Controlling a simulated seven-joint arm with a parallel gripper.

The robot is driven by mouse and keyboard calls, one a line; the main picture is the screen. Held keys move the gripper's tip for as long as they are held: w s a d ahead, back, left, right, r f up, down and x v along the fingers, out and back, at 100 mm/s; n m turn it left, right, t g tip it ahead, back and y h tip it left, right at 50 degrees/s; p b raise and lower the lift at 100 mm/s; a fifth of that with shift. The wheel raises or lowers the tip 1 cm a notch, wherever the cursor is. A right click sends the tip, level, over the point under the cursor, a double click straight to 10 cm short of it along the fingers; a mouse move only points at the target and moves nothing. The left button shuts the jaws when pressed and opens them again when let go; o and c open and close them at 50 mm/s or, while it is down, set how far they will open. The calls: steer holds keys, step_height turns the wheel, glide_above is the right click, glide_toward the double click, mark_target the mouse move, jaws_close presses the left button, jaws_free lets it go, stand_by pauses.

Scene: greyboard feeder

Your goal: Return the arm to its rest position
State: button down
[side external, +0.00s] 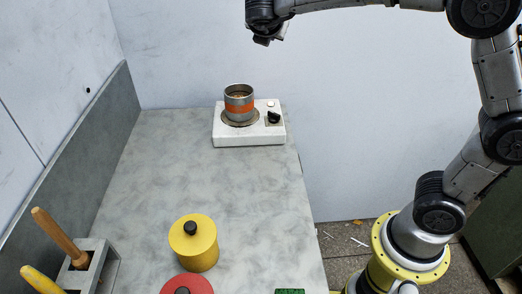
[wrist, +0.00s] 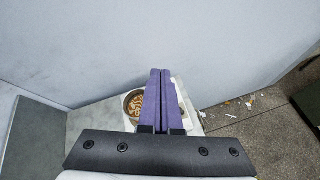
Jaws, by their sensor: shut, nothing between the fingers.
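My gripper (wrist: 161,75) shows in the wrist view with its two purple fingers shut together and nothing between them. In the side external view my gripper (side external: 263,40) is at the top, raised well above the bench and clear of everything on it. Below it, a metal pot with an orange band (side external: 239,104) stands upright on a white hot plate (side external: 248,138). The pot also shows in the wrist view (wrist: 133,103), with brownish pieces inside; the fingers partly hide it and the hot plate.
On the grey bench (side external: 190,180) are a yellow lidded canister (side external: 196,250), a red lid (side external: 186,287) with a black knob, and a grey holder (side external: 98,266) with wooden and yellow handles. A green item (side external: 290,291) is at the front edge. Pale scraps (side external: 358,241) litter the floor. The bench middle is clear.

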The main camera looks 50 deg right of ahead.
step_height(320, 180, up, 11)
steer(key=s+d+n+t, duration=0.2)
steer(key=n+t, duration=0.3)
steer(key=n, duration=0.1)
steer(key=s+a+r+n+t+y, duration=0.5)
steer(key=r+n+t, duration=0.1)
steer(key=n, duration=0.7)
steer(key=s+a+f+n+g+y, duration=0.2)
steer(key=s+a+f+n+y, duration=0.5)
steer(key=n, duration=0.8)
steer(key=s+d+f+n+g+h, duration=0.2)
steer(key=s+f+n+g, duration=0.8)
steer(key=s+f+n, duration=0.6)
step_height(320, 180, down, 4)
steer(key=shift+s+d, duration=0.2)
steer(key=shift+d, duration=0.45)
